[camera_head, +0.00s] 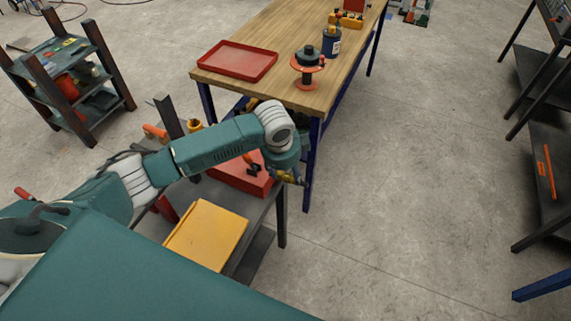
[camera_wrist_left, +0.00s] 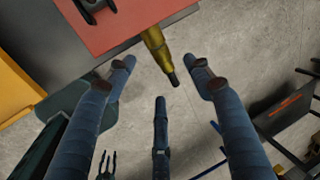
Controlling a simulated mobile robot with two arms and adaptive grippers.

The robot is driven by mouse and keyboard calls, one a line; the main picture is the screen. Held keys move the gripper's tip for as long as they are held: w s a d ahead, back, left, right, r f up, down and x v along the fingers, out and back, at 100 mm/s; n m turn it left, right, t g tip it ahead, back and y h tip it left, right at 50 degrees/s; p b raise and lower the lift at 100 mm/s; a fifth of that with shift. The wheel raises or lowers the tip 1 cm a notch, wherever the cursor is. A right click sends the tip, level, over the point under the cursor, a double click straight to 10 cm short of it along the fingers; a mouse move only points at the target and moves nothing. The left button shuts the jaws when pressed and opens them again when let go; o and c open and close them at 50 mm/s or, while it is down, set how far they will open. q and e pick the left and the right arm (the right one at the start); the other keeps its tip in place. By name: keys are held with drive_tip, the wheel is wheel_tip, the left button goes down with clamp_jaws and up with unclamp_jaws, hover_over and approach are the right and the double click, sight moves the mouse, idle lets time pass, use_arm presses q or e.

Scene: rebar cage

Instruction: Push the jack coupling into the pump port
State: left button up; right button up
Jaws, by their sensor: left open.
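My left gripper (camera_wrist_left: 163,78) is open, its fingers spread with floor visible between them. A brass-yellow cylinder with a dark tip (camera_wrist_left: 157,48), which looks like a coupling or port fitting, points down between the fingertips in the left wrist view. It seems apart from the fingers; I cannot tell whether it is the jack coupling or the pump port. Its upper end meets the edge of a red box-like body (camera_wrist_left: 105,22). In the head view this red body (camera_head: 238,178) sits on a dark cart, partly hidden by my left arm. My left gripper (camera_head: 289,176) is small there. My right gripper is not in view.
A yellow panel (camera_head: 207,234) lies on the dark cart (camera_head: 262,222) below my arm. A wooden workbench (camera_head: 288,72) with a red tray (camera_head: 236,60), an orange spool (camera_head: 307,66) and a dark can (camera_head: 331,42) stands beyond.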

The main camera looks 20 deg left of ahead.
use_arm(q)
drive_tip(key=v, duration=0.5)
idle(0.5)
